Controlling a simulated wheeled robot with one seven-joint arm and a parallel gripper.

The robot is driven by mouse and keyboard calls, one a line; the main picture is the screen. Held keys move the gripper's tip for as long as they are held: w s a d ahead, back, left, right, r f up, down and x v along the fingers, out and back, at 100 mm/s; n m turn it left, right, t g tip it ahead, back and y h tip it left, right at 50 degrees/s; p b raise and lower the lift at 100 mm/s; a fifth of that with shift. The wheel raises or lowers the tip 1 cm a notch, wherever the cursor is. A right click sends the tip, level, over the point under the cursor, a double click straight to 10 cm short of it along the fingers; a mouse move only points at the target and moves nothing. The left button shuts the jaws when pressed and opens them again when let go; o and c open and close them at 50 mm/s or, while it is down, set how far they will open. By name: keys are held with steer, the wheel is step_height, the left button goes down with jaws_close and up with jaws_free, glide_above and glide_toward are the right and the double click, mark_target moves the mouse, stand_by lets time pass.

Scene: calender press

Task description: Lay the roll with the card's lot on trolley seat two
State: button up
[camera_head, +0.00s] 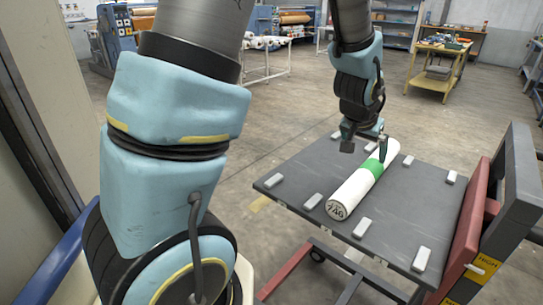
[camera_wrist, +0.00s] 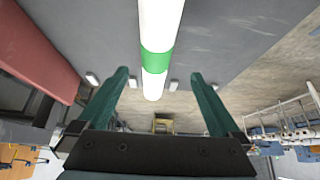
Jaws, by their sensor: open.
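A white roll (camera_head: 350,190) with a green band lies on the dark trolley deck (camera_head: 290,178), its near end marked with a number that looks like 746. It lies lengthwise in the middle lane, between the middle white blocks at both ends. In the wrist view the roll (camera_wrist: 160,25) runs down the picture's middle, its end between my fingers. My gripper (camera_head: 366,148) is open over the roll's far part, one finger to each side; the fingers also show in the wrist view (camera_wrist: 158,77). Whether they touch the roll cannot be told. No card or seat number is legible.
Several white blocks (camera_head: 421,258) mark the deck's near and far sides; the lanes left and right of the roll are empty. A red and grey upright frame (camera_head: 490,215) stands at the trolley's right. A yellow table (camera_head: 437,67) and roll racks (camera_head: 266,42) stand behind.

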steer(key=a+n+g+y, duration=0.1)
steer(key=a+n+y, duration=0.25)
steer(key=a, duration=1.65)
steer(key=s+a+n+g, duration=0.2)
steer(key=s+a, duration=0.4)
steer(key=a, duration=0.5)
steer(key=shift+s+a+r+n, duration=0.2)
steer(key=shift+a+r+n, duration=0.15)
steer(key=shift+n, duration=0.5)
steer(key=shift+y, duration=0.25)
steer(key=shift+c, duration=0.3)
